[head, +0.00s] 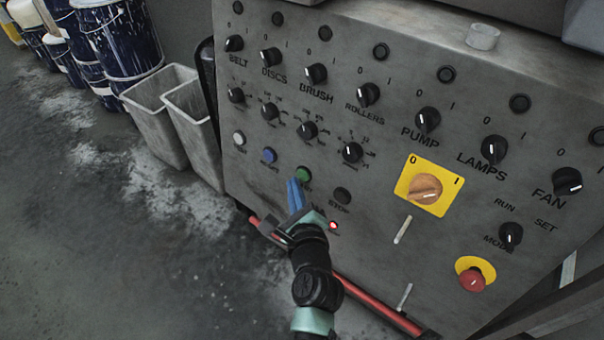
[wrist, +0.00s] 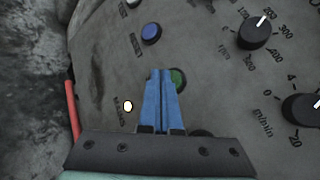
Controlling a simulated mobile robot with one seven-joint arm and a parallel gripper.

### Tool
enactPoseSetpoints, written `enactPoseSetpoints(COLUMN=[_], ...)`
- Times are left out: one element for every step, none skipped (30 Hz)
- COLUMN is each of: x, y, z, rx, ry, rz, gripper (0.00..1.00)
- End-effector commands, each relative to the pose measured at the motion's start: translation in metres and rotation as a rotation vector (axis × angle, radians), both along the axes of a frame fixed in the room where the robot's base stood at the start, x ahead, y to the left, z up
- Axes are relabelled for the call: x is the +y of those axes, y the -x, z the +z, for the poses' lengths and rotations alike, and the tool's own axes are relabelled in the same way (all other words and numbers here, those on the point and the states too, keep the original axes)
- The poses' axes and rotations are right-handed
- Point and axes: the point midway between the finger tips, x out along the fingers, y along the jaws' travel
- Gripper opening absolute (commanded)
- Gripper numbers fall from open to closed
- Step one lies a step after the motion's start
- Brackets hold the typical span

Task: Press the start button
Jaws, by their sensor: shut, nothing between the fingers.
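The green start button (head: 303,174) sits on the grey control panel (head: 390,130), between a blue button (head: 269,155) and a black button (head: 342,195) above the label STOP. My gripper (head: 294,182) has blue fingers, shut together with nothing between them. The fingertips are just left of and below the green button in the head view. In the wrist view the fingers (wrist: 160,74) partly cover the green button (wrist: 178,79). I cannot tell whether the tips touch it or the panel.
Several black knobs, such as the PUMP knob (head: 427,120), stand out from the panel. A yellow-backed rotary switch (head: 424,187) and a red emergency stop (head: 472,279) are to the right. A red rail (head: 375,304) runs along the panel's bottom. Grey bins (head: 157,112) stand left.

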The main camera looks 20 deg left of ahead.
Motion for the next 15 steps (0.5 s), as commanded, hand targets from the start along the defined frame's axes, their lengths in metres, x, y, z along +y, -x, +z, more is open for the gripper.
enactPoseSetpoints(x=[0.0, 0.0, 0.0, 0.0, -0.0001, -0.0001, -0.0002, -0.0003, -0.0008, -0.0011, -0.0015, -0.002, -0.0024, -0.0026, -0.0029], y=[0.0, 0.0, 0.0, 0.0, 0.0, -0.0003, -0.0005, -0.001, -0.002, -0.0029, -0.0038, -0.0052, -0.0062, -0.0071, -0.0079], z=[0.0, 0.0, 0.0, 0.0, 0.0001, 0.0, -0.0001, -0.0003, -0.0006, -0.0009, -0.0013, -0.0017, -0.0016, -0.0016, -0.0015], rx=[0.0, 0.0, 0.0, 0.0, 0.0, 0.0, 0.0, 0.0, 0.0, 0.001, 0.0, 0.0, 0.0, 0.0, 0.0], ry=[0.0, 0.0, 0.0, 0.0, 0.0, 0.0, 0.0, 0.0, 0.0, 0.0, 0.001, 0.001, 0.001, 0.001, 0.001], rz=[0.0, 0.0, 0.0, 0.0, 0.0, 0.0, 0.0, 0.0, 0.0, -0.001, 0.0, 0.0, 0.0, 0.0, 0.0], gripper=[0.0, 0.0, 0.0, 0.0, 0.0, 0.0, 0.0, 0.0, 0.0, 0.0, 0.0, 0.0, 0.0, 0.0, 0.0])
